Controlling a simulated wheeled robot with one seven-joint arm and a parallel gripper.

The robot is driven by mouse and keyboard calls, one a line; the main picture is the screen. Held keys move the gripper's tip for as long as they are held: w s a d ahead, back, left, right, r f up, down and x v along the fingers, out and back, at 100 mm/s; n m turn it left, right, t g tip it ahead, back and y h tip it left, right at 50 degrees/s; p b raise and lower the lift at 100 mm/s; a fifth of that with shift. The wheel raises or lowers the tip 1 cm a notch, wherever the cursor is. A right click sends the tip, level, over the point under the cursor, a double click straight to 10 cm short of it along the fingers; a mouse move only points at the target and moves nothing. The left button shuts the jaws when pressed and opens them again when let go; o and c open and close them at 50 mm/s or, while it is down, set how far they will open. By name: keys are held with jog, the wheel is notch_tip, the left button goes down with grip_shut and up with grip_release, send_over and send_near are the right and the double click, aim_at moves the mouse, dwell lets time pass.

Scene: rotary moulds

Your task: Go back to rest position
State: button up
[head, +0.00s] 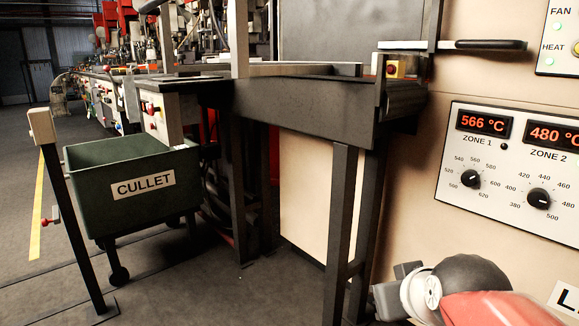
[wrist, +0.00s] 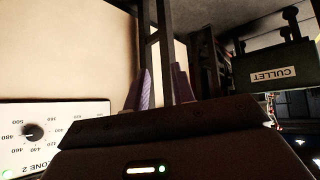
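In the wrist view, which is upside down, my gripper (wrist: 161,88) shows its dark body across the bottom and two purple fingers standing up from it. The fingers are apart, with nothing held between them. Behind them are a cream wall and dark posts. In the head view, part of my red, white and dark arm shows at the bottom right, in front of the cream panel. I cannot make out the fingers there.
The control panel (head: 511,166) with temperature displays and dials is on the right, close to my arm. A dark metal table (head: 300,108) stands on posts in the middle. A green cullet bin (head: 95,163) stands at left, behind a post (head: 72,222). Floor is clear in front.

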jog(key=s+a+f+m+g, duration=0.2)
jog(key=s+f+g, duration=0.1)
jog(key=s+f, duration=0.55)
notch_tip(320, 180, up, 15)
jog(key=s+p, duration=0.1)
jog(key=p, duration=1.2)
jog(key=shift+s+d+f, duration=0.1)
